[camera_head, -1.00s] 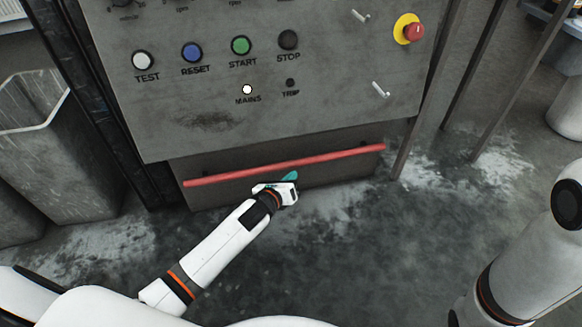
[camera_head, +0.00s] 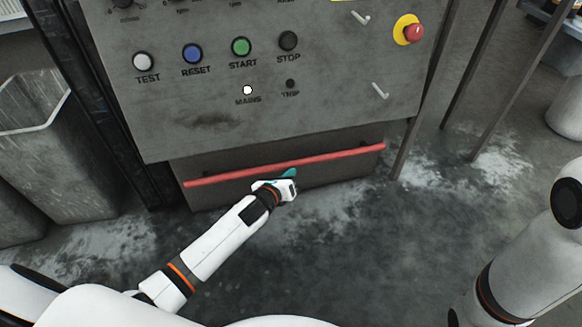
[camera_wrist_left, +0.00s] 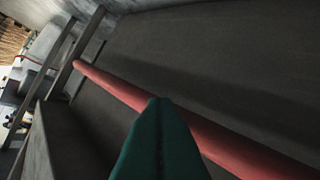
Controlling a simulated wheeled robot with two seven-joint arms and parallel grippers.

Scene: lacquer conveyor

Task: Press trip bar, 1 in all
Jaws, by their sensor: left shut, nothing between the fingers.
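The trip bar is a long red bar (camera_head: 330,158) across the low front of the grey machine, below the control panel. It also shows in the left wrist view (camera_wrist_left: 122,90), running diagonally behind the fingertips. My left gripper (camera_head: 286,175) has teal fingers, shut and empty, at the middle of the bar. In the left wrist view the shut fingers (camera_wrist_left: 160,135) overlap the bar; I cannot tell whether they touch it. My right gripper is not in view; only part of my right arm shows at the right edge.
The control panel (camera_head: 200,115) above the bar carries TEST, RESET, START and STOP buttons, a lit MAINS lamp (camera_head: 247,90), a dark TRIP lamp (camera_head: 290,83) and a red emergency button (camera_head: 413,32). Grey bins (camera_head: 60,160) stand at left. Thin posts stand at right.

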